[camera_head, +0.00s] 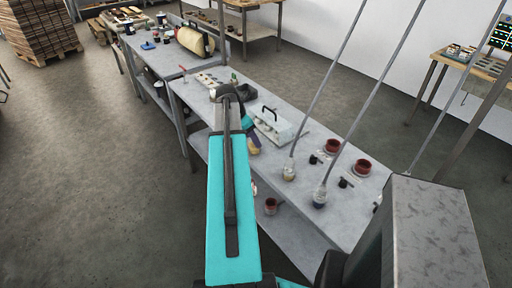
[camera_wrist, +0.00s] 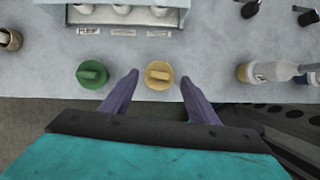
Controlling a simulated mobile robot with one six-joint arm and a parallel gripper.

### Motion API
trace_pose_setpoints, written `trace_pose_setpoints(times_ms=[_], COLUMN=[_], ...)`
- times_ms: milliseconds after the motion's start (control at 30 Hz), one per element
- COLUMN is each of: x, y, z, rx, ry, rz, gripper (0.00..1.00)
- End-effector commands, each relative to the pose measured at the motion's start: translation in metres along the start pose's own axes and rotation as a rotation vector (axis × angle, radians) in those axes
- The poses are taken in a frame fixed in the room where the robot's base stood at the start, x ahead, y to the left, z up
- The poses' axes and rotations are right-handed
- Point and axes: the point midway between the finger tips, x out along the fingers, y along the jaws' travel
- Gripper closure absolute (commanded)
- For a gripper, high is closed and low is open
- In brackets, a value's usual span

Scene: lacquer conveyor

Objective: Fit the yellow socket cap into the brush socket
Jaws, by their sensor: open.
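The yellow socket cap (camera_wrist: 158,75) is a round disc with a raised grip bar, at the bench's near edge in the wrist view. My gripper (camera_wrist: 160,77) is open, its two purple fingers pointing toward the cap with one tip on each side. A gap shows between each finger and the cap, and nothing is gripped. A similar green cap (camera_wrist: 91,74) lies just left of the left finger. A white holder (camera_wrist: 190,5) with small labels below it is cut off at the top. I cannot tell which opening is the brush socket.
The long grey bench (camera_head: 340,205) carries a white box with a black handle (camera_head: 273,124), red-topped cups (camera_head: 332,146) and pots (camera_head: 289,171). A bottle (camera_wrist: 265,72) lies right of my gripper. Thin rods rise from the bench. Open floor lies at the left.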

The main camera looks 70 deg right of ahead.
Motion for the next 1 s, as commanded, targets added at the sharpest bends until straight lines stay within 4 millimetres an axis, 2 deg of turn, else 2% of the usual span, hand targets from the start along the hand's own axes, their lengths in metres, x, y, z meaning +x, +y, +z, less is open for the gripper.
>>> trace_pose_setpoints(times_ms=[600, 1000], x=[0.044, 0.051], y=[-0.001, -0.001], z=[0.0, -0.001], rx=[0.001, 0.001], ry=[0.0, 0.0], rz=[-0.001, -0.001], gripper=[0.46, 0.46])
